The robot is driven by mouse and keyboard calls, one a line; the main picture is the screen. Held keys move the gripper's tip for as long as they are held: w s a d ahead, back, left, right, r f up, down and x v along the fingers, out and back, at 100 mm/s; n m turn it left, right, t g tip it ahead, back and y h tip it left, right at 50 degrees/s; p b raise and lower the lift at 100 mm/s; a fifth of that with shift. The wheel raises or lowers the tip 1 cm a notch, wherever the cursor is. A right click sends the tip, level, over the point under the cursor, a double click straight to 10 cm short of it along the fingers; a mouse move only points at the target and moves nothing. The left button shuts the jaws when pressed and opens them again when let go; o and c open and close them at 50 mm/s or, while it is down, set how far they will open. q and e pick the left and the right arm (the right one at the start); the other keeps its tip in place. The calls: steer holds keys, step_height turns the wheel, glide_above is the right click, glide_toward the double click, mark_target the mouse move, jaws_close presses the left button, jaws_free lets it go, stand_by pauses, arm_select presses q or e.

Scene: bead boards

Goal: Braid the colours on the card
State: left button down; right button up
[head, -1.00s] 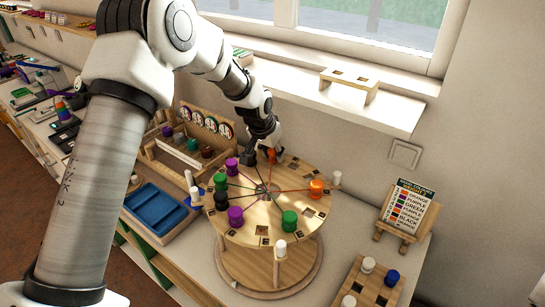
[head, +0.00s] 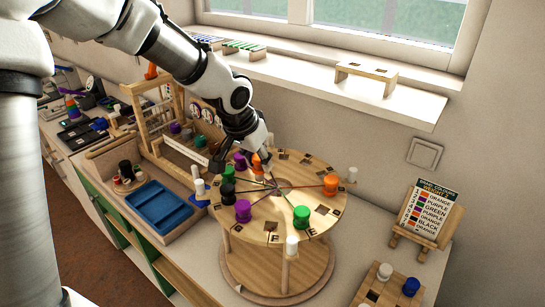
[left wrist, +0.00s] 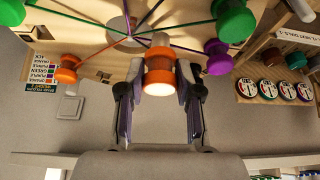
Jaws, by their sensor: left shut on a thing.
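The round wooden braiding disc (head: 272,222) stands on a pedestal, with coloured threads running from its centre to bobbins around the rim. My left gripper (left wrist: 158,88) is shut on an orange bobbin (left wrist: 158,72), which also shows at the disc's back left in the head view (head: 257,164). Beside it are a purple bobbin (head: 240,161), a green one (head: 228,172) and a black one (head: 227,190). Another purple bobbin (head: 243,211), a green one (head: 302,217) and an orange one (head: 331,184) sit farther round. The colour card (head: 425,212) leans on an easel at right. My right gripper is out of view.
White pegs stand around the disc, one at the front (head: 292,246). A blue tray (head: 158,206) and a wooden rack (head: 160,108) are at left. A wooden block with white and blue bobbins (head: 372,291) is at front right. The window sill (head: 330,88) runs behind.

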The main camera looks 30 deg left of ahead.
mark_target(255, 163)
arm_select(q)
steer(key=shift+s+r+b, duration=0.15)
steer(key=shift+s+b, duration=0.2)
steer(key=shift+s, duration=1.2)
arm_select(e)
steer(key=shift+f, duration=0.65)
arm_select(q)
steer(key=shift+r, duration=0.1)
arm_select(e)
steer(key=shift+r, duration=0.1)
arm_select(q)
step_height(255, 163, up, 4)
steer(key=p, duration=0.3)
steer(key=shift+f, duration=0.25)
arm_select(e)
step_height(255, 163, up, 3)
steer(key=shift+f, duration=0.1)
arm_select(q)
steer(key=shift+f, duration=0.1)
